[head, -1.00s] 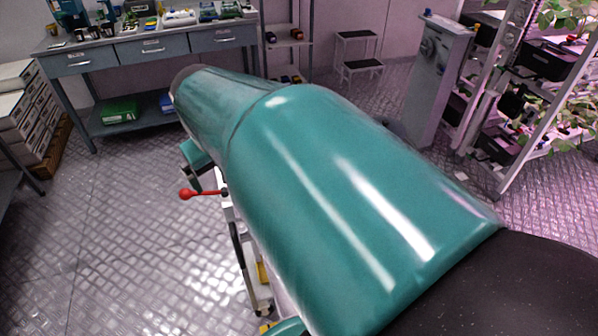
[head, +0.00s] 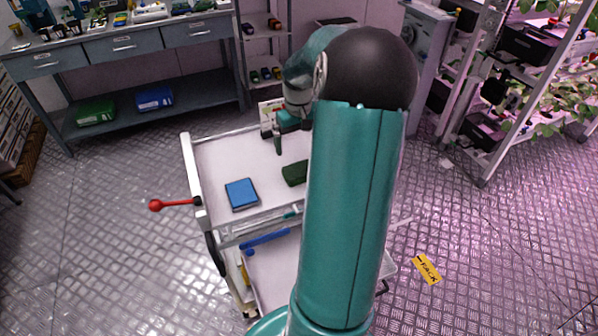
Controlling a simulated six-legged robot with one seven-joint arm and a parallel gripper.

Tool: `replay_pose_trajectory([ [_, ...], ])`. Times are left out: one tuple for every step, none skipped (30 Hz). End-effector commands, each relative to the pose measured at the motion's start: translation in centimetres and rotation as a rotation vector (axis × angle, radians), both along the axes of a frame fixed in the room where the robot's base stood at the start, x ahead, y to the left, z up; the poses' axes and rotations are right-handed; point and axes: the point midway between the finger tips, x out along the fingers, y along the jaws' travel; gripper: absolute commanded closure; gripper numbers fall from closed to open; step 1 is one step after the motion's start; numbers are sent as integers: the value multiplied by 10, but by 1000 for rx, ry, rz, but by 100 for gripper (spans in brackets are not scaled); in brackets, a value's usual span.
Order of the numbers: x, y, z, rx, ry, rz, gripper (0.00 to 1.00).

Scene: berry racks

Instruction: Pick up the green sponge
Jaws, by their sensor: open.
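The green sponge (head: 294,173) is a dark green block lying on the white top of the cart (head: 222,160). My arm hides part of the cart top to the sponge's right. My gripper (head: 280,143) is above the far part of the cart top, just behind and left of the sponge in the picture. Its fingers point down, are apart from the sponge and hold nothing that I can see.
A blue sponge-like block (head: 241,194) lies left of the green sponge on the cart. A red-knobbed lever (head: 170,204) sticks out at the cart's left. A grey workbench (head: 125,45) stands behind left, and a plant rack (head: 510,100) at right. A yellow label (head: 427,269) lies on the floor.

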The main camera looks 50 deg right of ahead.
Motion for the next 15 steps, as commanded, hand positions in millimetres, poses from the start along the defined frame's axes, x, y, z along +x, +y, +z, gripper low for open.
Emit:
replay_pose_trajectory([
  [0, 0, -11, 3, 1, 0, 0],
  [0, 0, -17, 3, 2, 1, 0],
  [0, 0, -25, 4, 1, 1, 0],
  [0, -1, -30, 3, 1, 0, 0],
  [0, -1, -35, 3, 2, 0, 0],
  [1, -1, -40, 2, 1, 1, 0],
  [1, -2, -43, 1, 0, 2, 0],
  [1, -2, -45, 1, 0, 2, 0],
  [1, -2, -48, 1, 0, 2, 0],
  [1, -2, -49, 1, 0, 2, 0],
  [1, -3, -51, 1, 0, 2, 0],
  [1, -3, -55, 1, 0, 1, 0],
  [1, -3, -58, 1, 0, 1, 0],
  [0, -4, -62, 1, 0, 0, 0],
  [-1, -4, -67, 2, 0, -1, 0],
])
